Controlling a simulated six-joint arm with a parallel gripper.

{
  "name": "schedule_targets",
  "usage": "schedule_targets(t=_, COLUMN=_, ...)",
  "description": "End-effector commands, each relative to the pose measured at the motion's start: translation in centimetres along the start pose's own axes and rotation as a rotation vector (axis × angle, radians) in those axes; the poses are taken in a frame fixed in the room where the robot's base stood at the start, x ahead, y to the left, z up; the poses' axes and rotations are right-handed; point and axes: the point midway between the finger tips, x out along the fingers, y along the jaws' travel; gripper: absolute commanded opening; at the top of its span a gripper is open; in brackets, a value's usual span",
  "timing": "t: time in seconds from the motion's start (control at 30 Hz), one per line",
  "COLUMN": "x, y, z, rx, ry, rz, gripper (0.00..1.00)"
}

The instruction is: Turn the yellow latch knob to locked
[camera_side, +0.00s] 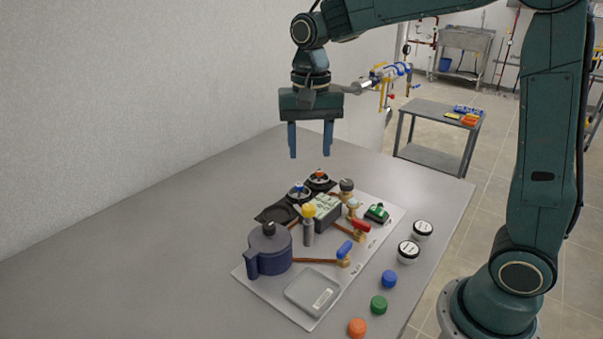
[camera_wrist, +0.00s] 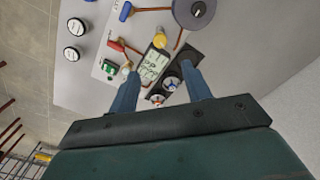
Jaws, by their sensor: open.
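The yellow latch knob (camera_side: 309,211) sits on top of a short grey post (camera_side: 308,234) on the light board, in front of a grey box. It also shows as a yellow round shape in the wrist view (camera_wrist: 160,40). Its turn position cannot be told. My gripper (camera_side: 310,155) is open and empty, pointing down, well above the board and apart from the knob. In the wrist view my gripper's (camera_wrist: 160,68) fingers are spread, with the knob seen beyond the gap between them.
Around the knob stand a dark blue pot (camera_side: 272,252), the grey box (camera_side: 327,209), a red-handled valve (camera_side: 361,225) and a blue-handled valve (camera_side: 345,248). A grey tray (camera_side: 297,296) lies at the board's front. Two white round pieces and several coloured caps lie to the right. The table's left is clear.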

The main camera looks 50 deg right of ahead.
Motion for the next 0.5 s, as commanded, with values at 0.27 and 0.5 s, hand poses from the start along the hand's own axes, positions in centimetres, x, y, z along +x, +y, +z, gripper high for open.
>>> schedule_targets(t=0.27, x=0.2, y=0.0, z=0.0, rx=0.002, ry=-0.002, rz=0.002, gripper=0.48)
schedule_targets(t=0.5, x=1.8, y=0.0, z=0.0, rx=0.002, ry=-0.003, rz=0.003, gripper=0.48)
